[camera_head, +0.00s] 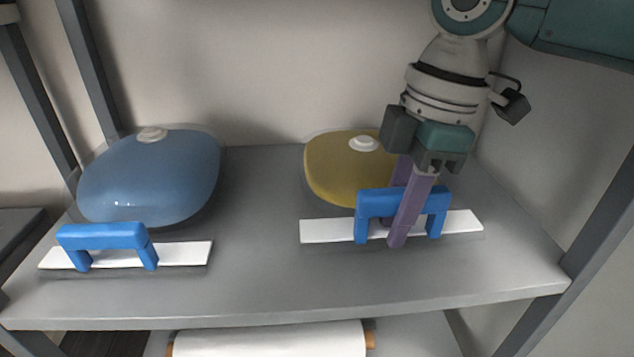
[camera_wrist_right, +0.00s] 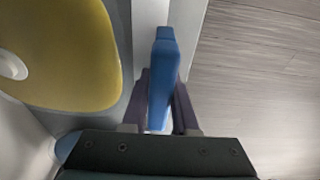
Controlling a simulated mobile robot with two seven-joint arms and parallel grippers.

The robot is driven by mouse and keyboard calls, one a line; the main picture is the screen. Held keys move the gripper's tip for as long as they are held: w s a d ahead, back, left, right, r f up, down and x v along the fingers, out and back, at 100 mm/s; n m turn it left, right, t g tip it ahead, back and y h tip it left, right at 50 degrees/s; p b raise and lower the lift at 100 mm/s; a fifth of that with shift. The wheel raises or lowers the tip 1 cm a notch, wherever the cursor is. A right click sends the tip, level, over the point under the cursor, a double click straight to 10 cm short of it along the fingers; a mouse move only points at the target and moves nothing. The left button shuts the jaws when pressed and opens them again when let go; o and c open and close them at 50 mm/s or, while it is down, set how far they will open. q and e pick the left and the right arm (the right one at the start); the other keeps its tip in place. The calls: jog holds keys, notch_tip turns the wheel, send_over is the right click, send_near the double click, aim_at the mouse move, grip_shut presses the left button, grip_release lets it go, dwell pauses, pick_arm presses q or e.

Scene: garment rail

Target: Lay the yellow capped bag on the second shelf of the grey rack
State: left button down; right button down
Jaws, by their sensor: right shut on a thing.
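The yellow bag (camera_head: 335,172) with a white cap lies on the grey rack's shelf (camera_head: 255,265), right of the middle. A white strip with a blue handle (camera_head: 375,202) runs along its front edge. My right gripper (camera_head: 400,225) is shut on the blue handle, its purple fingers on either side of it. In the right wrist view the handle (camera_wrist_right: 162,80) stands between the fingers and the yellow bag (camera_wrist_right: 70,50) is at the left. Part of the bag's right side is hidden behind my gripper. My left gripper is not in view.
A blue capped bag (camera_head: 150,180) with its own blue handle (camera_head: 103,238) lies on the same shelf at the left. The shelf between the two bags is clear. A white roll (camera_head: 270,340) sits below. Grey posts (camera_head: 590,240) stand at the sides.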

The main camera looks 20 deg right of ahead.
notch_tip(320, 180, down, 4)
jog(key=shift+w+r+b, duration=0.15)
jog(key=shift+b, duration=0.9)
jog(key=shift+w+r, duration=0.1)
jog(key=c, duration=0.7)
grip_release()
jog(key=shift+d, duration=0.1)
jog(key=r+p, duration=0.1)
jog(key=r, duration=0.1)
jog(key=r+p, duration=0.1)
jog(key=r, duration=0.1)
jog(key=d+r+p, duration=0.1)
jog(key=r, duration=0.1)
jog(key=shift+r+p, duration=0.25)
jog(key=shift+p, duration=0.15)
jog(key=shift+s+r, duration=0.2)
jog(key=shift+r, duration=0.25)
